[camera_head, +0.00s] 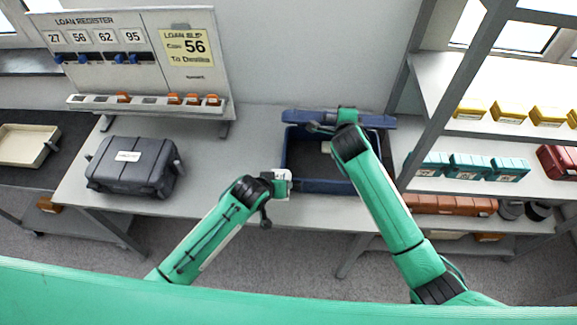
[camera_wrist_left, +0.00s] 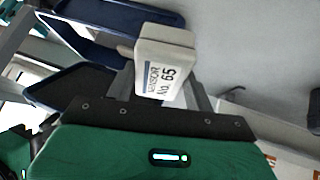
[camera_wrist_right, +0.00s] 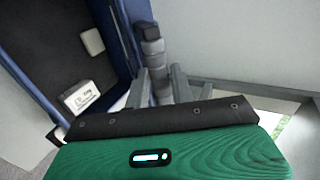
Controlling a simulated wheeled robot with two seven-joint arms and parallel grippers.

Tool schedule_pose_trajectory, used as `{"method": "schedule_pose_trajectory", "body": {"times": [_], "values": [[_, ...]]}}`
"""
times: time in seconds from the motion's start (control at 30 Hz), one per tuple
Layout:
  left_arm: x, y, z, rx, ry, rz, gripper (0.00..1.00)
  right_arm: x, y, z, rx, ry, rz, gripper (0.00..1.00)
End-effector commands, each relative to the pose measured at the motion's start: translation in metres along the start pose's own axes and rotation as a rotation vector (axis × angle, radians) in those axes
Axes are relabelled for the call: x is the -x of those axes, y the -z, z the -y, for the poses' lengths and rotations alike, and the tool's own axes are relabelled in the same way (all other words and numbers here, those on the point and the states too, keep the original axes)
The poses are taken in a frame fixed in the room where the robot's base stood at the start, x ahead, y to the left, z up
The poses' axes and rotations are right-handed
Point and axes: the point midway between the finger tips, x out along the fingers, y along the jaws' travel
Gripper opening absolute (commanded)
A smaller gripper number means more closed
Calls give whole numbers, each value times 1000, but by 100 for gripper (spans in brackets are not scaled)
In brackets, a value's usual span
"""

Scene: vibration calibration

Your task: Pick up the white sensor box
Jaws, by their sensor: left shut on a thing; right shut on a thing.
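The white sensor box (camera_head: 283,182) is in my left gripper (camera_head: 273,184), which is shut on it in front of the blue case. In the left wrist view the sensor box (camera_wrist_left: 165,62) shows the label "SENSOR No. 65" between the fingers. The blue case (camera_head: 290,170) stands open on the table, its lid raised at the back. My right gripper (camera_head: 345,115) is at the lid (camera_head: 300,117). In the right wrist view it is shut on a dark grey handle (camera_wrist_right: 153,48) at the lid edge.
A small labelled white box (camera_wrist_right: 80,97) and another pale piece (camera_wrist_right: 92,42) lie in the case. A closed dark grey case (camera_head: 130,165) stands on the left of the table (camera_head: 235,150). The loan register board (camera_head: 130,50) is behind it. Shelves (camera_head: 470,185) with colored boxes stand at right.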

Motion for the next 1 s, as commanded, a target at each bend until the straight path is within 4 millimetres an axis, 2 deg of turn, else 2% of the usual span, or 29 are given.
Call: {"method": "schedule_pose_trajectory", "body": {"times": [0.1,0.43,0.7,1.0], "values": [[24,-27,10,1,0,2,13,0,0,0,0,0,-1,2],[58,-40,15,0,69,193,13,0,0,1,0,1,0,2],[70,-46,17,1,98,271,13,0,0,0,0,1,0,2],[72,-48,18,1,102,282,13,0,0,0,0,0,-1,2]]}}
